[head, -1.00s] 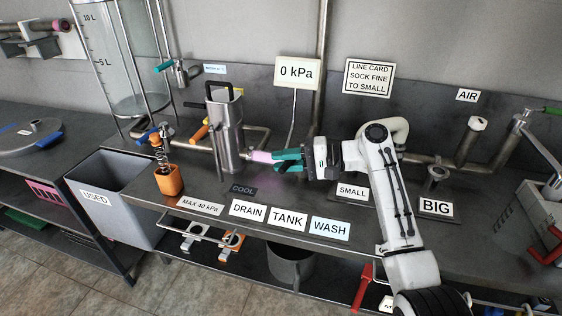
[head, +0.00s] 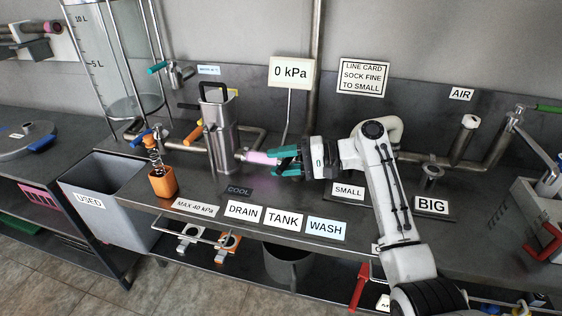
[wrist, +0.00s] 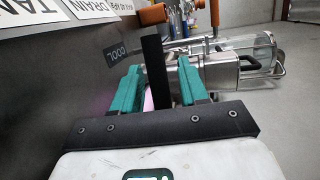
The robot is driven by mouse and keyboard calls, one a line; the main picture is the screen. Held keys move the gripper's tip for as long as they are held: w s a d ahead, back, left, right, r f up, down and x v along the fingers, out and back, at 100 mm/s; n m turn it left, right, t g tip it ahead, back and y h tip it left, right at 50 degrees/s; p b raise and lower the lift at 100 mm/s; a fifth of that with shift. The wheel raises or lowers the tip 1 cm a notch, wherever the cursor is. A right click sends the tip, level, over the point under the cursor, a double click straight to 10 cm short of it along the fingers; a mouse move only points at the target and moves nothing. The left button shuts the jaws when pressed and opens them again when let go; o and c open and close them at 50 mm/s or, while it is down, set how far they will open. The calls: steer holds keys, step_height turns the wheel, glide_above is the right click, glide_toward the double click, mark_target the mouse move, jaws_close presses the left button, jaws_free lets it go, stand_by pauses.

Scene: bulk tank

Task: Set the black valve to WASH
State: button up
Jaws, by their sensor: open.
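My gripper (head: 284,161) is open at the right end of a pink sleeve (head: 257,157), which sticks out from the steel filter housing (head: 220,138). In the wrist view, a flat black bar (wrist: 155,70) stands between my two teal fingers, with visible gaps beside it. It looks like the black valve's lever, but I cannot be sure. The pink sleeve shows in part behind it. The valve's body and pointing direction are hidden by my fingers in the head view. The WASH label (head: 326,229) is on the bench front, right of TANK (head: 284,221) and DRAIN (head: 243,213).
An orange cup with a spring-like tool (head: 162,182) stands left on the bench. A dark COOL plate (head: 238,191) lies below the pink sleeve. A gauge sign (head: 290,72) reads 0 kPa. SMALL (head: 348,191) and BIG (head: 431,205) labels are to the right.

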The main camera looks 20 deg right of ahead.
steer(key=v, duration=1)
steer(key=shift+d, duration=0.4)
steer(key=shift+s+r, duration=0.1)
steer(key=shift+r, duration=0.05)
